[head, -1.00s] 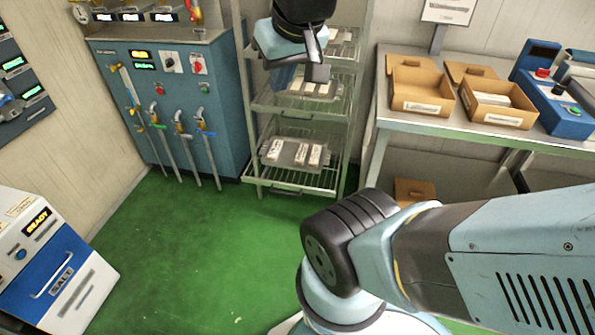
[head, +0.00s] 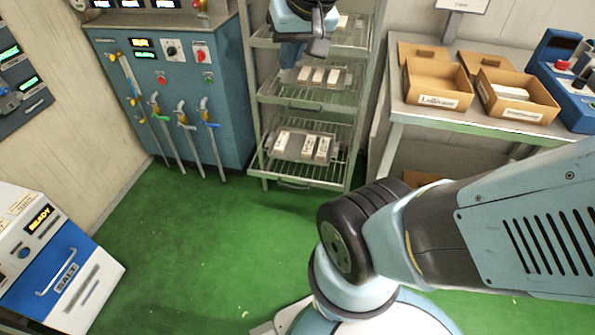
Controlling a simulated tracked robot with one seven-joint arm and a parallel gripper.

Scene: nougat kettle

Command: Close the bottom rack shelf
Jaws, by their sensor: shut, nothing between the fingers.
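The metal rack (head: 360,95) stands against the back wall. Its bottom shelf (head: 338,168) is a wire shelf with a handle at its front edge, and it appears to stick out toward me. A tray with several white bars (head: 310,148) lies on it. The middle shelf (head: 340,98) also holds a tray of bars. My gripper (head: 318,48) is shut and empty in front of the upper part of the rack, well above the bottom shelf and apart from it. It partly hides the top shelf (head: 343,45).
A blue machine with hoses (head: 210,100) stands close left of the rack. A steel table (head: 465,120) with open cardboard boxes (head: 437,88) is at the right. A salt bin (head: 65,260) stands front left. The green floor (head: 200,240) before the rack is clear.

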